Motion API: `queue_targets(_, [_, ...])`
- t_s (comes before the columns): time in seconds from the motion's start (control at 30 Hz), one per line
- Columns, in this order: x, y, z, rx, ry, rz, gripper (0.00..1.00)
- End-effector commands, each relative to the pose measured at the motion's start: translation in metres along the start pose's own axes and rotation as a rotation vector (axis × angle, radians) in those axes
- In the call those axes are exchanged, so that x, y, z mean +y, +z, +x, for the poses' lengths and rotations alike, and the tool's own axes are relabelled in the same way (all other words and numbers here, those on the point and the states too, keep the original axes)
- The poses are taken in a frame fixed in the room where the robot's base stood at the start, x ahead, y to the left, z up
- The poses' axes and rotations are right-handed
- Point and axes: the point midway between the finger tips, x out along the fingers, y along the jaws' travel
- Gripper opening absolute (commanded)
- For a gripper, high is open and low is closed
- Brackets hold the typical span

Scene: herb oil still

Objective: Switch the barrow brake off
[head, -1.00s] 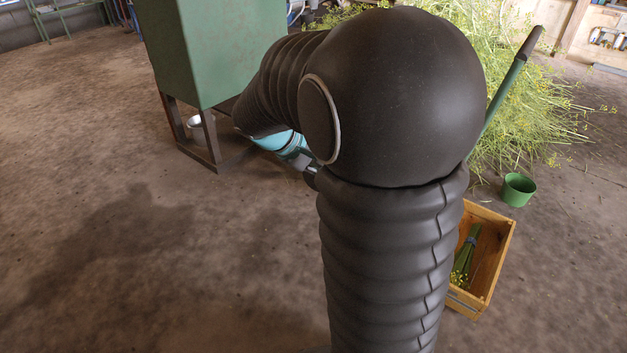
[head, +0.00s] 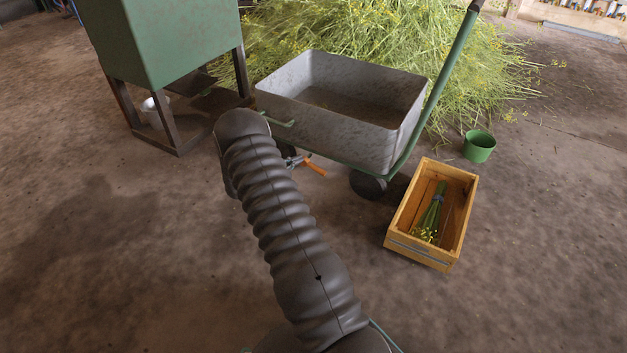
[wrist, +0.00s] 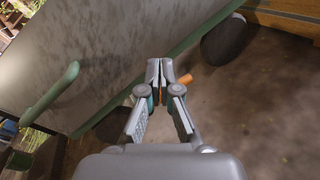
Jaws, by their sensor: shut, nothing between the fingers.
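The grey barrow (head: 345,128) with a green frame and a raised green handle stands in the middle of the head view. An orange brake lever (head: 314,168) sticks out low beside the wheel (head: 368,185). In the wrist view the orange lever (wrist: 185,79) shows just behind and right of the fingertips, partly hidden by them. My gripper (wrist: 160,73) is shut and empty, close to the lever; I cannot tell whether it touches. In the head view my arm hides most of the gripper.
A wooden crate (head: 400,222) holding a tied herb bundle stands right of the barrow. A green bucket (head: 479,147) is behind it. A green cabinet (head: 165,45) on legs stands left, with a white bowl (head: 156,108) near it. Cut herbs (head: 440,45) pile up behind. The left floor is clear.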

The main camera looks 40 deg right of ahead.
Motion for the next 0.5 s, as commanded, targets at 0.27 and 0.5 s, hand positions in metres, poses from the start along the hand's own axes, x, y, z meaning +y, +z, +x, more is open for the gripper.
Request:
queue_targets(0.27, [-0.056,-0.116,0.021,-0.024,0.209,-0.171,0.00])
queue_targets(0.5, [-0.095,-0.174,0.022,-0.019,0.335,-0.249,0.00])
